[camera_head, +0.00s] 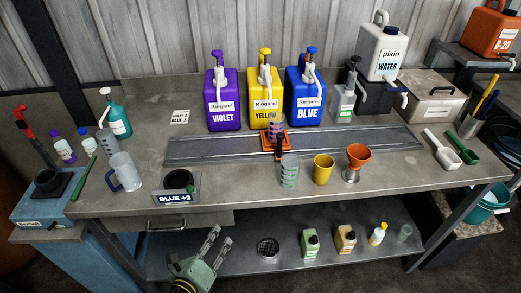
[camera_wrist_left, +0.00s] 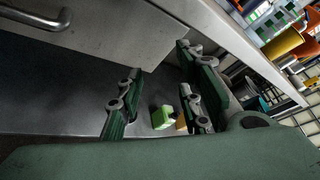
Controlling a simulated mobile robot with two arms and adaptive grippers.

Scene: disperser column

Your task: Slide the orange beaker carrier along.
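The orange beaker carrier (camera_head: 267,142) sits on the metal rail (camera_head: 220,147), in front of the yellow jug. A measuring beaker (camera_head: 276,126) with a purplish tint stands in it, and a dark handle (camera_head: 279,148) sticks out at its front. My left gripper (camera_head: 219,238) is low in front of the bench, below the top's front edge and left of the carrier, touching neither. In the left wrist view its two fingers (camera_wrist_left: 158,90) are spread apart with nothing between them. My right gripper is not in view.
A clear beaker (camera_head: 289,170), a yellow cup (camera_head: 323,169) and an orange funnel (camera_head: 358,160) stand before the rail. Violet (camera_head: 222,98), yellow (camera_head: 266,97) and blue (camera_head: 305,97) pump jugs stand behind it. The rail is clear either side of the carrier.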

